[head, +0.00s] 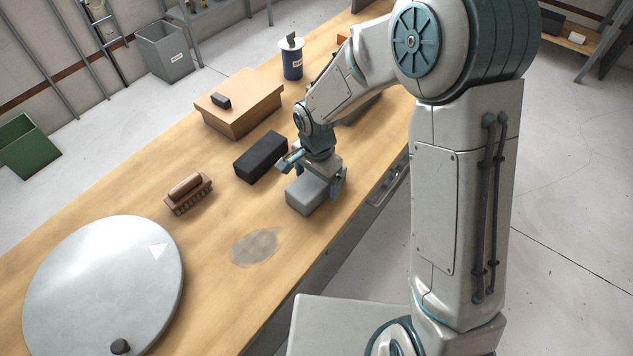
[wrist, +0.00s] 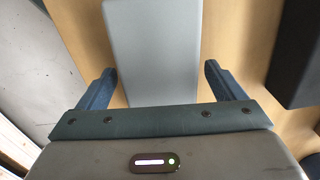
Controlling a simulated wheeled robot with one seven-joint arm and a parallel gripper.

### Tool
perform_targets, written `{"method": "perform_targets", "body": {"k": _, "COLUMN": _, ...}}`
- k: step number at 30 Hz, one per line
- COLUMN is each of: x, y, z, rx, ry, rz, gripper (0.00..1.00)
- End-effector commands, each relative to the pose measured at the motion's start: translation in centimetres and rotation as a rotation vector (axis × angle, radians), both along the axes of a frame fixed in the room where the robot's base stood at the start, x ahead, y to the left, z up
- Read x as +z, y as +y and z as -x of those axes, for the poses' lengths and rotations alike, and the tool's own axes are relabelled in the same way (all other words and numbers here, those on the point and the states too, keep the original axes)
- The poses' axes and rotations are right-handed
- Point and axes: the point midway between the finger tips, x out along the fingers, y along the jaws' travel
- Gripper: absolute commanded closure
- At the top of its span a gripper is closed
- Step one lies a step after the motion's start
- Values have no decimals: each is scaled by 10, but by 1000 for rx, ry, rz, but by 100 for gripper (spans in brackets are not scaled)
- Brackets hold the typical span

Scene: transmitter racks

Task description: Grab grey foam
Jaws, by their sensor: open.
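The grey foam is a plain light grey block (head: 306,196) on the wooden workbench near its front edge. It also shows in the wrist view (wrist: 152,50), running up from between my fingers to the top edge. My gripper (wrist: 156,85) is open, with one blue finger on each side of the block and a gap showing on both sides. In the head view my gripper (head: 318,177) is over the far end of the block, and the arm hides part of it.
A black block (head: 261,156) lies close behind the grey one. A brush (head: 188,193), a cardboard box (head: 240,103), a blue cup (head: 292,62) and a large round metal disc (head: 105,285) are also on the bench (head: 215,255). A greyish stain marks the wood nearby.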

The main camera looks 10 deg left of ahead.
Motion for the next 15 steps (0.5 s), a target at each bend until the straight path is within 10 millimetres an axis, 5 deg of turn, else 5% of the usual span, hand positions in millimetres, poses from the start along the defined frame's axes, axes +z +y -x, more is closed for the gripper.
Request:
{"method": "perform_targets", "body": {"k": 8, "x": -5, "y": 0, "z": 0, "rx": 0, "ry": -1, "rz": -1, "gripper": 11}}
{"method": "perform_targets", "body": {"k": 13, "x": -5, "y": 0, "z": 0, "rx": 0, "ry": -1, "rz": -1, "gripper": 53}}
{"method": "perform_targets", "body": {"k": 15, "x": -5, "y": 0, "z": 0, "rx": 0, "ry": -1, "rz": -1, "gripper": 58}}
